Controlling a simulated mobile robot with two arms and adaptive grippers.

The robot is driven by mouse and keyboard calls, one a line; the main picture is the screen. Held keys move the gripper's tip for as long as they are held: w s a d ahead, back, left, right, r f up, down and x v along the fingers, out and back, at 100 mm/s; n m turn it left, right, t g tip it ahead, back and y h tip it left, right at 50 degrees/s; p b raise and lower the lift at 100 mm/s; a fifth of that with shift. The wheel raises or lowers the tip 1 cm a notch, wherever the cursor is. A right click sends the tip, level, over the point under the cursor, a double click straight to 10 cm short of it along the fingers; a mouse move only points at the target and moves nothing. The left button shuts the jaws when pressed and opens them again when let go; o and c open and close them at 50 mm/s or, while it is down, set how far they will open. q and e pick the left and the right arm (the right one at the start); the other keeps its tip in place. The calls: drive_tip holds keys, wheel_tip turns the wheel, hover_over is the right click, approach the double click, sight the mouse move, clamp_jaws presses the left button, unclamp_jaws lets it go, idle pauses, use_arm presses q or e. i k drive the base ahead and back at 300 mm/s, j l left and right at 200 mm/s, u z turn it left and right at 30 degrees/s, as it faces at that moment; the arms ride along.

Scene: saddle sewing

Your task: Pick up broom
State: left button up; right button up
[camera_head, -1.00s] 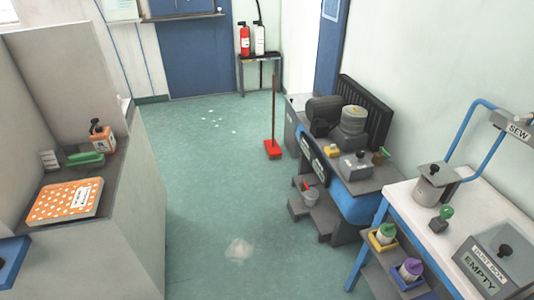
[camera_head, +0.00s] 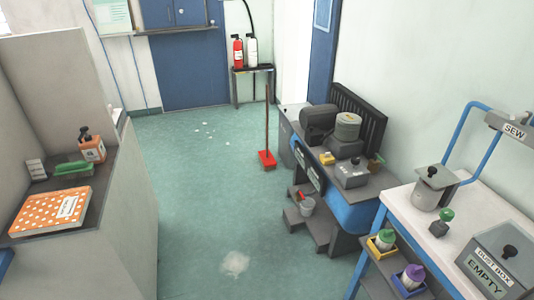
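The broom (camera_head: 267,128) stands upright on the green floor, with a thin reddish-brown handle and a red head (camera_head: 267,160). It is beyond the middle of the room, just left of the grey and blue machine bench. Nothing holds it. Neither of my grippers shows in the head view, so their state is hidden.
A grey counter with an orange dotted book (camera_head: 52,211) is at left. The machine bench with grey steps (camera_head: 309,232) and the white sewing table (camera_head: 425,213) line the right. Fire extinguishers (camera_head: 245,51) stand at the back. The green floor (camera_head: 195,190) between is open, with pale debris patches.

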sight(268, 161)
drive_tip(key=i+u, duration=0.4)
drive_tip(key=i, duration=2.2)
drive_tip(key=i+j, duration=0.15)
drive_tip(key=i, duration=1.05)
drive_tip(key=l+z, duration=0.05)
